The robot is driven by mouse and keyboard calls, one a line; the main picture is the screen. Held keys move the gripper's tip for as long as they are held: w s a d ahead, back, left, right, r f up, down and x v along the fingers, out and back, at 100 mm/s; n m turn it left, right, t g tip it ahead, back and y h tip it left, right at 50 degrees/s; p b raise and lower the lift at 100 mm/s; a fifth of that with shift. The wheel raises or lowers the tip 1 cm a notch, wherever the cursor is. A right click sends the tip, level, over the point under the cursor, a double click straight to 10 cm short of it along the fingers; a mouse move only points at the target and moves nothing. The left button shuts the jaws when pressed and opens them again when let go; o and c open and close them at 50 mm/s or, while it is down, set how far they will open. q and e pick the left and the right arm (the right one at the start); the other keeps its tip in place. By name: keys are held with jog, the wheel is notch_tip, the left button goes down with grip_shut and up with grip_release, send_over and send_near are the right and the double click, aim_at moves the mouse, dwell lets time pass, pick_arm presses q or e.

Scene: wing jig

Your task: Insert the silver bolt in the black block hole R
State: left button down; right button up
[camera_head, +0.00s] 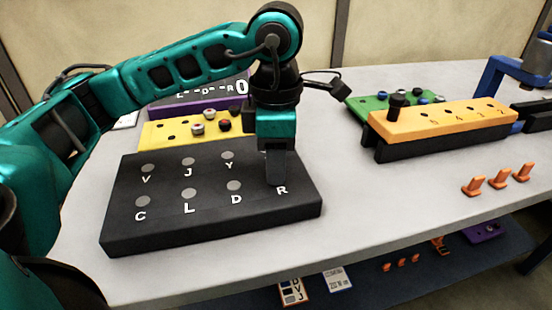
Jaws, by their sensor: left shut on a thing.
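The black block (170,235) lies on the near left of the table, with white letters V, J, Y in the back row and C, L, D, R in the front row. Grey round spots show above most letters. My left gripper (277,180) comes down from above, nearly upright, with its fingertips just above the letter R. It is shut, and its fingers hide the silver bolt and hole R. I cannot tell how deep the bolt sits. My right gripper is not in view.
A yellow block (160,136) with knobs and a purple block (165,110) stand behind the black block. An orange-topped block (440,118) and a green board (370,101) are at right. Several orange pegs (498,179) stand near the right front edge. The table's middle front is clear.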

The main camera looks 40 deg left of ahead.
pick_arm(q)
jog(key=c, duration=0.8)
grip_release()
notch_tip(320, 180, up, 13)
jog(key=p, duration=0.4)
